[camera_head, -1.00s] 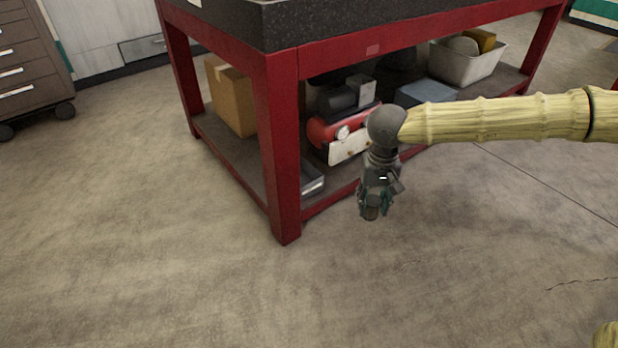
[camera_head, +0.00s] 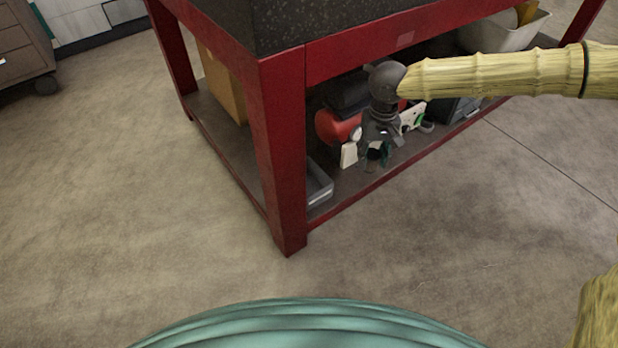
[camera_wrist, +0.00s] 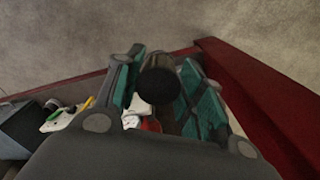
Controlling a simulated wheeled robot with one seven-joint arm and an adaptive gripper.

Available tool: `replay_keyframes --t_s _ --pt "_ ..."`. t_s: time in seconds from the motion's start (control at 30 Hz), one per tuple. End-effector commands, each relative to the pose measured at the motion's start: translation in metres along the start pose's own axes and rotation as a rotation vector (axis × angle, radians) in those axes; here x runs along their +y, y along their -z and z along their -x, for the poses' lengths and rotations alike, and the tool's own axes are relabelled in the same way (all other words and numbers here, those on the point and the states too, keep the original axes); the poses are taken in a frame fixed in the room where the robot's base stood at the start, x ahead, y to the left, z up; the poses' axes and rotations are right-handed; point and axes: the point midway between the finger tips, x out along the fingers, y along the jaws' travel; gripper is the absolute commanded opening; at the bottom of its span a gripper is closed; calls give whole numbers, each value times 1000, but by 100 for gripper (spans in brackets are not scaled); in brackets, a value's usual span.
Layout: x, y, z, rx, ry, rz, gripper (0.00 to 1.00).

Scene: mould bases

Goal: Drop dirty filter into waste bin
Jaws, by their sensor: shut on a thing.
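My gripper (camera_head: 377,155) hangs in front of the red workbench in the head view, pointing down, and overlaps the items on its lower shelf. In the wrist view its teal-padded fingers (camera_wrist: 158,95) are shut on a dark round-ended cylinder, the dirty filter (camera_wrist: 158,84). The filter's end faces the wrist camera; the rest is partly hidden between the fingers. In the head view the filter is small and mostly hidden by the gripper. I cannot make out a waste bin in either view.
The red workbench (camera_head: 283,165) has a dark stone top. Its lower shelf holds a cardboard box (camera_head: 222,85), a red machine (camera_head: 336,128), a grey tray (camera_head: 318,185) and a pale bin-like tub (camera_head: 505,32) with items inside. A drawer cabinet (camera_head: 22,45) stands far left. The floor in front is clear.

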Motion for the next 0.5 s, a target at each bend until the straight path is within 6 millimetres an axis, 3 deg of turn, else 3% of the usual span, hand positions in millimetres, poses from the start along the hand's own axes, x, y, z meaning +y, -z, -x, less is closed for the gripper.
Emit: replay_keyframes --t_s 0.2,0.5 --pt "-29 46 -49 -3 -2 163 15" --pt "-64 96 -100 -2 -2 378 15"
